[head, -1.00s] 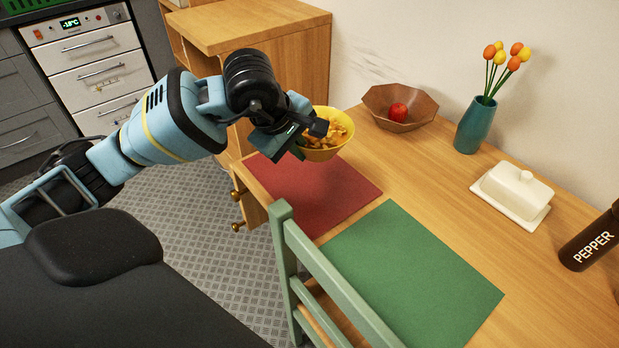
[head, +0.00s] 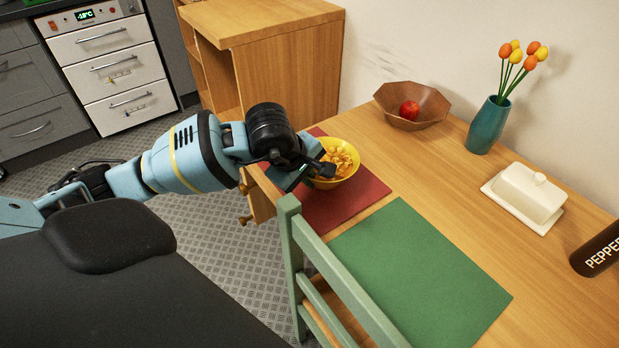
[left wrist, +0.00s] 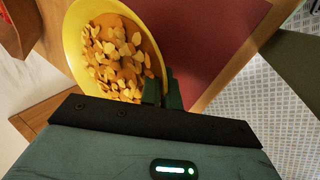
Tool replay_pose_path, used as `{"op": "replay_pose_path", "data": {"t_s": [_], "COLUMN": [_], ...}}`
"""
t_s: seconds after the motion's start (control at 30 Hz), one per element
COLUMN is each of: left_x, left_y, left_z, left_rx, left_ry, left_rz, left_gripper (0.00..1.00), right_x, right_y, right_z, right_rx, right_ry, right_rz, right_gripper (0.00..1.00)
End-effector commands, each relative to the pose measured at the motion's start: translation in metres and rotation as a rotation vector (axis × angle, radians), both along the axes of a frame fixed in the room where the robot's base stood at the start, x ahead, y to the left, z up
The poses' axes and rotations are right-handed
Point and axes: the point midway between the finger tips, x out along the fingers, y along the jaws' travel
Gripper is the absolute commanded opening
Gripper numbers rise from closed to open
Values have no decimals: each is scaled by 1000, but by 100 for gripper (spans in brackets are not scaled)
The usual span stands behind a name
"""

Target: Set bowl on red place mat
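A yellow bowl (head: 352,152) filled with golden cereal-like flakes is over the red place mat (head: 341,208) in the head view. I cannot tell whether its base touches the mat. My left gripper (head: 322,172) is shut on the bowl's near left rim. In the left wrist view the fingers (left wrist: 163,90) pinch the rim of the bowl (left wrist: 74,52), with the red mat (left wrist: 205,40) beside and beneath it. The bowl's underside is hidden. My right gripper is not in view.
A green place mat (head: 420,275) lies nearer, with a green chair (head: 335,270) at the table's edge. A wooden bowl (head: 432,103) with a red apple (head: 409,110), a teal vase (head: 487,127), a white butter dish (head: 528,194) and a pepper mill (head: 600,248) stand behind and right.

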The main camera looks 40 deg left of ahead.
Motion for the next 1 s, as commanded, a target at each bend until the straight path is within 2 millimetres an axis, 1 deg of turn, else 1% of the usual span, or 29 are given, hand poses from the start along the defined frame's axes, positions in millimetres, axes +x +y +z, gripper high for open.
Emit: {"op": "replay_pose_path", "data": {"t_s": [0.07,0.27,0.4,0.5,0.57,0.6,0.87,1.0], "left_x": [1,1,1,0,0,0,0,-1], "left_y": [0,0,0,0,0,0,0,1], "left_z": [-3,-2,-6,-6,-6,-6,-5,3], "left_rx": [-1,0,0,0,0,0,0,1], "left_ry": [-5,-6,-4,-2,-2,-2,-2,-4], "left_rz": [0,0,0,0,0,0,0,1], "left_gripper": [0,0,0,15,23,25,25,25], "right_x": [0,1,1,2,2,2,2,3], "right_y": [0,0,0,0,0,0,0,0], "right_z": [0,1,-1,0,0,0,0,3], "right_rx": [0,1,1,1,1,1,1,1], "right_ry": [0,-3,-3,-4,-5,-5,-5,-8], "right_rz": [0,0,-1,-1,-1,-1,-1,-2], "right_gripper": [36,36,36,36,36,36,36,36]}}
